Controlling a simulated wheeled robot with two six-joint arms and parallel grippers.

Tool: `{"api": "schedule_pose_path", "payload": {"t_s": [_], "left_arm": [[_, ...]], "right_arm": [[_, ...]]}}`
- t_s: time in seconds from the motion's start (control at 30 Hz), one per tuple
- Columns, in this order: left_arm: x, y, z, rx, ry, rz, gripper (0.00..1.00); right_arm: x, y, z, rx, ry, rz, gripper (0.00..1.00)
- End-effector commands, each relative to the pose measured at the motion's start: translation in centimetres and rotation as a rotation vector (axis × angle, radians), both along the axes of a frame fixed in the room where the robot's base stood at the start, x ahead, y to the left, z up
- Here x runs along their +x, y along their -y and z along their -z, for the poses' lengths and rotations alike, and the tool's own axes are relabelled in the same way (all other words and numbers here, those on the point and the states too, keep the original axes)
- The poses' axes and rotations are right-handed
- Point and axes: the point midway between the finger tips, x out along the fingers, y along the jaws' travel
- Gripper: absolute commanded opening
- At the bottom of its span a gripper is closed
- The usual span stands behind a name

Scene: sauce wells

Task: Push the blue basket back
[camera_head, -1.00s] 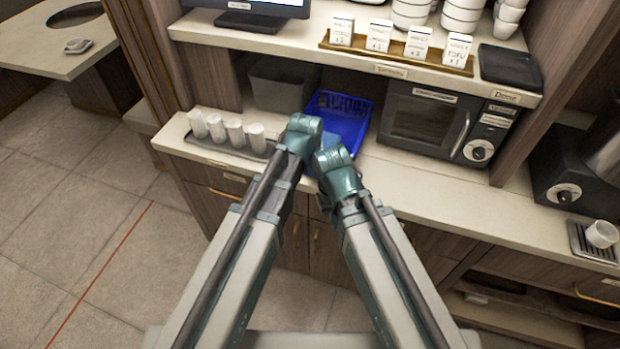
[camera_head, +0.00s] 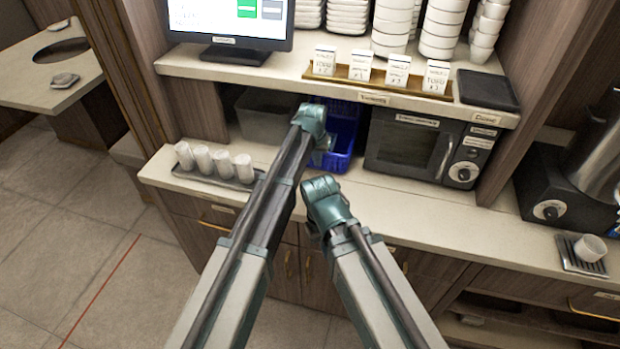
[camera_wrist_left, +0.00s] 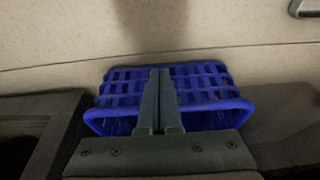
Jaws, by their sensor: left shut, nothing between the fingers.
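The blue basket (camera_head: 345,146) stands on the counter in the recess under the shelf, partly hidden by my left arm and the shelf. In the left wrist view the basket (camera_wrist_left: 215,85) shows its slatted wall and rim, close to a pale back wall. My left gripper (camera_wrist_left: 160,72) is shut and empty, with its fingers in front of the basket's middle. Whether they touch it I cannot tell. In the head view the left gripper (camera_head: 320,152) is at the basket's front left. My right gripper (camera_head: 326,205) is over the counter's front edge, its fingers hidden by its wrist.
A grey bin (camera_head: 265,117) stands left of the basket and a microwave (camera_head: 410,148) right of it. A tray with several white cups (camera_head: 222,163) lies at the front left. The shelf (camera_head: 290,70) hangs above. The counter right of my right gripper is clear.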

Motion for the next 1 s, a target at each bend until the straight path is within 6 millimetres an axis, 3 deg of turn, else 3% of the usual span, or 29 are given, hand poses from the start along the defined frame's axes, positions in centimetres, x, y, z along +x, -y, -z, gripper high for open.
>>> {"api": "schedule_pose_path", "payload": {"t_s": [0.03,0.1,0.3,0.77,1.0], "left_arm": [[2.0,0.6,0.0,0.000,0.001,0.000,0.00],[3.2,1.1,0.0,0.000,0.001,0.000,0.00],[4.7,1.6,0.0,0.000,0.001,0.000,0.00],[4.5,1.4,0.0,0.000,0.000,0.000,0.00],[2.7,0.6,0.0,0.000,0.000,-0.001,0.00]], "right_arm": [[0.0,0.0,0.0,0.000,0.000,0.000,0.00],[0.0,0.0,0.0,0.000,0.000,0.000,0.00],[0.0,0.0,0.0,0.000,0.000,0.000,0.00],[0.0,0.0,0.0,0.000,0.000,0.000,0.00],[0.0,0.0,0.0,0.000,0.000,0.000,0.00]]}}
